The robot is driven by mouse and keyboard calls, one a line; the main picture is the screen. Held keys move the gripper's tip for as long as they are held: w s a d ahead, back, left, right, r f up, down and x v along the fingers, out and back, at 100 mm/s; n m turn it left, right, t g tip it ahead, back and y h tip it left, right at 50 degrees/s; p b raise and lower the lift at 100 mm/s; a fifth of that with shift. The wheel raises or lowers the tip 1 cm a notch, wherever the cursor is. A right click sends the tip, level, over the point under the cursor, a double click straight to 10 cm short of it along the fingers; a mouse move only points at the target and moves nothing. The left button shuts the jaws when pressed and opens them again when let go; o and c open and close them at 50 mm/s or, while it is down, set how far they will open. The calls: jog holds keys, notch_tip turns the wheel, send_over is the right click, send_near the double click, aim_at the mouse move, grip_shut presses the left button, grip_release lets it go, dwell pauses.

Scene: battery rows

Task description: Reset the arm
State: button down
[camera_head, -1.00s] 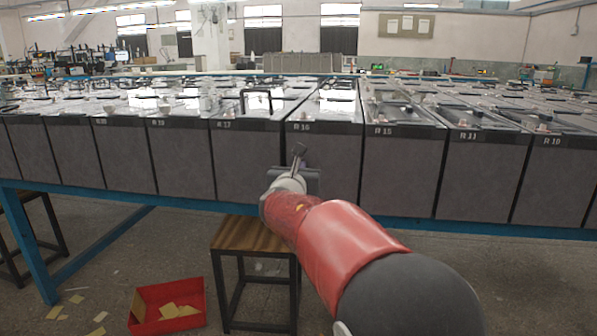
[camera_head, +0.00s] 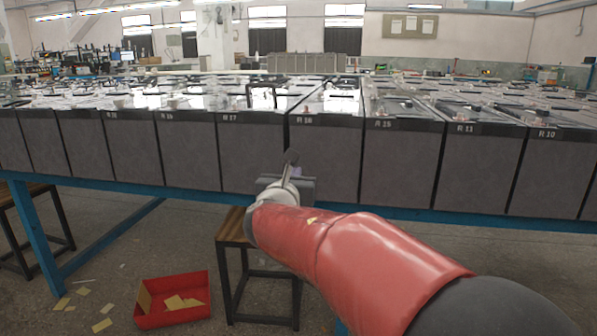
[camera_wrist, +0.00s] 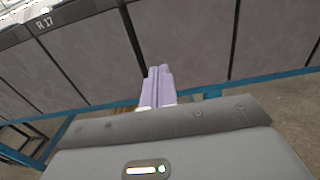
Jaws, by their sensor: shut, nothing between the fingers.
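My red arm reaches in from the lower right in the head view, and my gripper (camera_head: 296,172) is in front of the battery row, below the label R 16. In the wrist view my gripper (camera_wrist: 157,72) shows two pale purple fingers pressed together with nothing between them. The fingers point toward the grey battery fronts (camera_wrist: 185,40), and a battery labelled R 17 (camera_wrist: 62,48) shows at the upper left. I cannot tell the exact gap between the fingertips and the batteries.
The batteries stand on a blue frame (camera_head: 120,190). A wooden-topped stool (camera_head: 232,228) is below my arm, and another stool (camera_head: 25,190) stands at the left. A red box (camera_head: 175,308) with yellowish pieces sits on the floor, with scraps beside it.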

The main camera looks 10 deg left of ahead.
jog(key=s+d+f+m+g+h, duration=0.2)
jog(key=s+d+m+g, duration=0.1)
jog(key=s+d+m, duration=0.4)
jog(key=s+d+f+m+g+h, duration=0.1)
jog(key=s+d+f+m+g, duration=0.3)
jog(key=d, duration=0.6)
jog(key=s+d+f+m+g+h, duration=0.1)
jog(key=s+d+m+h, duration=0.15)
jog(key=d+m, duration=0.5)
jog(key=s+f+m+g+y, duration=0.1)
jog(key=s+f+m+y, duration=0.1)
jog(key=s+m, duration=0.3)
jog(key=s+d+f+m+g+y, duration=0.1)
jog(key=s+f+m+g+y, duration=0.1)
jog(key=s+f+m, duration=0.3)
jog(key=s+d+f+m+g+y, duration=0.1)
jog(key=s+f+m+y, duration=0.1)
jog(key=s+m, duration=0.5)
jog(key=s+f, duration=0.1)
jog(key=s, duration=0.3)
jog(key=shift+f, duration=0.25)
jog(key=shift+w, duration=0.1)
